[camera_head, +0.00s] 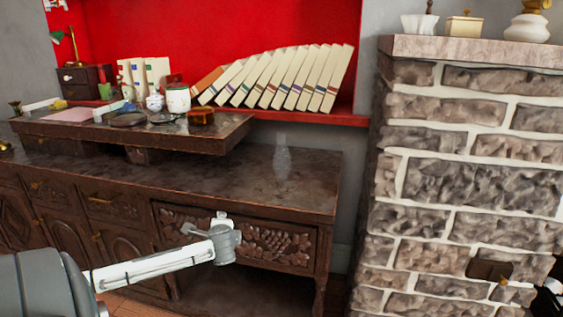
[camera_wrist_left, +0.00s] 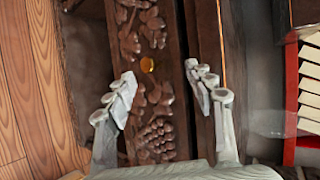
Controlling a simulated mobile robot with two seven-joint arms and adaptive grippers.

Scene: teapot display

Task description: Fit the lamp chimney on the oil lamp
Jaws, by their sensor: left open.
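The clear glass lamp chimney (camera_head: 282,168) stands upright on the dark wooden cabinet top, near its right end. It also shows faintly as a see-through shape at the right of the left wrist view (camera_wrist_left: 268,105). My left gripper (camera_head: 222,222) is in front of the cabinet's carved drawer, below and left of the chimney and apart from it. In the left wrist view its fingers (camera_wrist_left: 160,78) are spread with nothing between them. A white rounded vessel with a gold top (camera_head: 528,26) on the stone ledge may be the oil lamp; its top is cut off. My right gripper is not seen.
A raised dark shelf (camera_head: 190,138) with jars and dishes stands left of the chimney. Leaning books (camera_head: 285,78) line the red niche behind. The stone pillar (camera_head: 460,180) rises at right, with a white pot and lidded box on its ledge. The cabinet top around the chimney is clear.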

